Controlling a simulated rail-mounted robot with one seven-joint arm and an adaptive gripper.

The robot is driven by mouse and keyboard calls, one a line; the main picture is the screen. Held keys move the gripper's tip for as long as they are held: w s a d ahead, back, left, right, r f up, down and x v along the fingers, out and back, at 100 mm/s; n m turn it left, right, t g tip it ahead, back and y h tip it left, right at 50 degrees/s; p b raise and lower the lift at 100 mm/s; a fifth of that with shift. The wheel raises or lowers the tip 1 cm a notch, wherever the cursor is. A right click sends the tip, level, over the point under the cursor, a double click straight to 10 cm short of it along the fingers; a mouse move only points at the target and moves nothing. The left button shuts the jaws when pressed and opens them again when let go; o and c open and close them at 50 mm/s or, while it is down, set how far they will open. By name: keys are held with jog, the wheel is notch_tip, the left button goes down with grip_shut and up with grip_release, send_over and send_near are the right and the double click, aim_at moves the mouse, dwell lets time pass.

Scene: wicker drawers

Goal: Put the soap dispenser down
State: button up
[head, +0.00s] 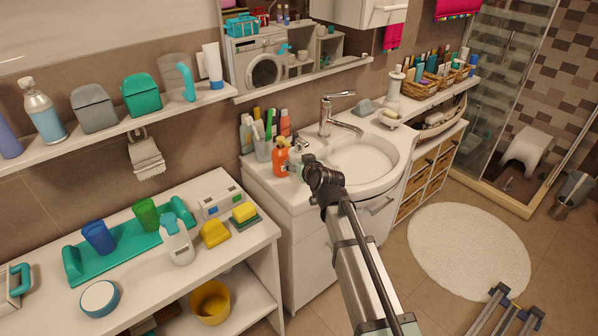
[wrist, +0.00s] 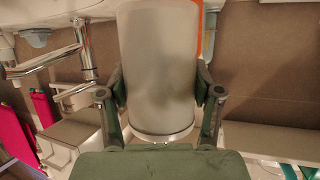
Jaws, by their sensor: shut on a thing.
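A cup with toothbrushes (head: 263,149) and several bottles stand just behind and left of the dispenser. The basin (head: 365,160) and faucet (head: 335,117) lie to the right. A lower white table (head: 140,285) with cleaning items is at the left.

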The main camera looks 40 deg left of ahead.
jog(key=shift+f+p, duration=0.3)
jog(key=shift+f, duration=1.7)
jog(key=shift+f, duration=0.2)
jog(key=o, duration=1.4)
jog(key=shift+o, duration=0.2)
jog(key=shift+r, duration=0.15)
